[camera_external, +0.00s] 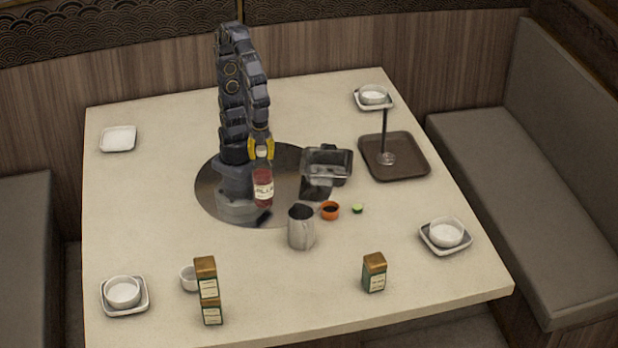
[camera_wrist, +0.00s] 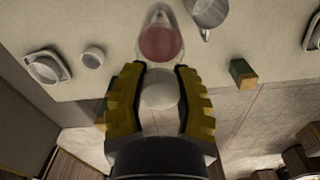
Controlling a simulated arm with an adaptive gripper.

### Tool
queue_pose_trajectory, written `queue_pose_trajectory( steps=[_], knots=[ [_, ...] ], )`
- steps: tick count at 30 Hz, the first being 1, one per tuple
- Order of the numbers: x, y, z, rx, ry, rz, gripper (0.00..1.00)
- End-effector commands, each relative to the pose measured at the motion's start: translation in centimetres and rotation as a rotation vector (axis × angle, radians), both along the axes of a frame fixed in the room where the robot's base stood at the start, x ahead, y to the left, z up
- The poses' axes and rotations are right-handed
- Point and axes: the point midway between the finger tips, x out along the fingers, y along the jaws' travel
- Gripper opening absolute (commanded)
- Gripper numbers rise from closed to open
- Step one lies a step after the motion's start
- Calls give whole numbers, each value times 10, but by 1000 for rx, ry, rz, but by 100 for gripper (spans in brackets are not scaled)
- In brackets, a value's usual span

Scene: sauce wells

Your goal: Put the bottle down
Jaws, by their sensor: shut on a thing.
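The bottle (camera_external: 263,188) has a white top, a pale label and red contents. In the external view it hangs upright below my gripper (camera_external: 261,148), in front of my arm. My gripper's yellow fingers are shut on its top. In the wrist view the white top sits between the yellow fingers of my gripper (camera_wrist: 160,92), and the red body of the bottle (camera_wrist: 160,42) shows beyond them. Whether the bottle's base touches the table (camera_external: 150,215) cannot be told.
A metal pitcher (camera_external: 301,229) stands just right of the bottle. An orange sauce cup (camera_external: 330,211) and a small green piece (camera_external: 358,209) lie beside it. Spice boxes (camera_external: 374,273) stand near the front. A brown tray (camera_external: 408,165) lies at right. The table's left middle is clear.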

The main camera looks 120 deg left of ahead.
Motion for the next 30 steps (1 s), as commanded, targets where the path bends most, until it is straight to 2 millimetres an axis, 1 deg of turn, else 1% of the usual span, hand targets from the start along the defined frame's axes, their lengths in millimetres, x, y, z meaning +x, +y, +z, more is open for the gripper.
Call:
queue_pose_trajectory(
  steps=[7,14,20,23,26,30],
  knots=[
    [0,0,18,-1,-2,0,0],
    [14,7,18,1,1,98,0],
    [32,17,19,1,1,225,0],
    [44,25,20,2,2,311,0],
    [57,35,20,2,4,405,0],
    [77,54,21,2,3,561,0]
  ],
)
